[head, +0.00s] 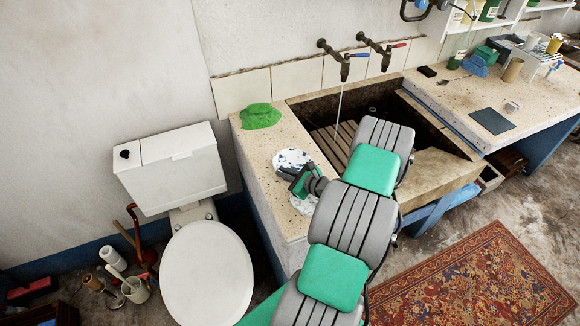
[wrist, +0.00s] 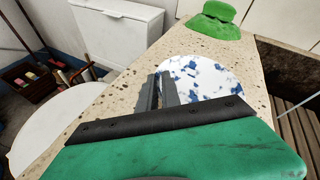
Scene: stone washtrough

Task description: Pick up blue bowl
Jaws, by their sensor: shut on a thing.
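The blue bowl (head: 292,157), white with blue speckles, is on the stone counter left of the sink basin in the head view. It also shows in the wrist view (wrist: 210,75), just beyond my gripper. My gripper (head: 286,172) reaches over the counter from the front right. In the wrist view, its dark fingers (wrist: 161,80) are at the bowl's near left edge and shut on it. The gripper body hides the bowl's near part. A pale, speckled patch (head: 304,205) shows below the gripper in the head view; I cannot tell whether it is a separate thing.
A crumpled green cloth-like thing (head: 260,116) lies behind the bowl on the counter (head: 262,150). The sink basin (head: 325,112), with running water and wooden slats, is to the right. A white toilet (head: 207,270) stands left of the counter. A patterned rug (head: 480,280) lies front right.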

